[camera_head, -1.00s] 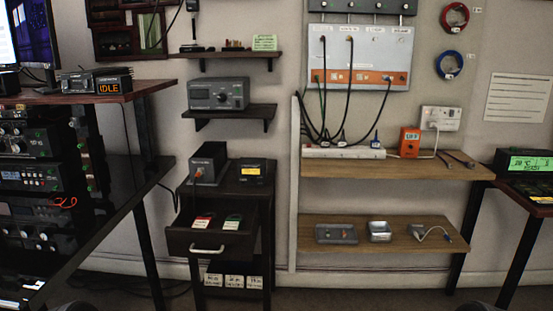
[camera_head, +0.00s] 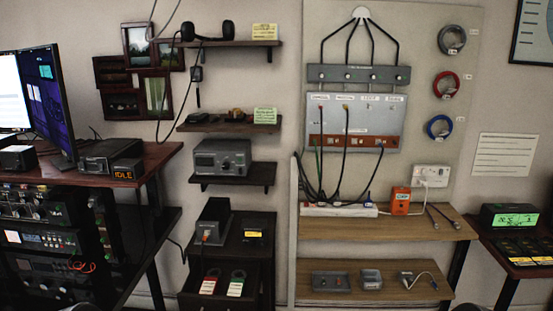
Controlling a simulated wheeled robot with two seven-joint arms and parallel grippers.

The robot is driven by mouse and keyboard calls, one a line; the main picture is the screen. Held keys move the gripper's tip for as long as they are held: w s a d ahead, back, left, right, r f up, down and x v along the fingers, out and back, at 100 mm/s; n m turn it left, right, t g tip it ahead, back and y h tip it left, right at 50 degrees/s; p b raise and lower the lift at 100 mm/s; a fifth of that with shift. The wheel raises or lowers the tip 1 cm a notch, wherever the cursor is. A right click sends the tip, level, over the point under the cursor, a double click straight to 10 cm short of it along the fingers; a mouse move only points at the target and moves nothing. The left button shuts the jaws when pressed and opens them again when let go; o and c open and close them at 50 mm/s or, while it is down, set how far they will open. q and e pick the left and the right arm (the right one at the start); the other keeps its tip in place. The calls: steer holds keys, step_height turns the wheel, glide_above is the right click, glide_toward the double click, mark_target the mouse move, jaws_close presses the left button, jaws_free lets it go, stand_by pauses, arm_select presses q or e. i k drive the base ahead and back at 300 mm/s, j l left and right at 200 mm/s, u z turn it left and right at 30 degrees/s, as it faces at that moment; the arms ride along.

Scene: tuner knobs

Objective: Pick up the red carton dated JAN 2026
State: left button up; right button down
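I see no carton that I can identify as red and dated JAN 2026; no such date is legible. An orange-red box (camera_head: 401,201) with a pale label stands on the upper wooden shelf.
The dark drawer cabinet (camera_head: 243,240) stands left of the two wooden shelves (camera_head: 430,226). A desk with a monitor (camera_head: 46,100) and equipment rack fills the left. A green-lit display unit (camera_head: 508,218) stands at the right. The floor is mostly out of view.

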mark_target(210, 285)
steer(key=i+j+u, duration=0.2)
steer(key=i, duration=0.45)
steer(key=i+u, duration=0.2)
steer(key=i, duration=0.45)
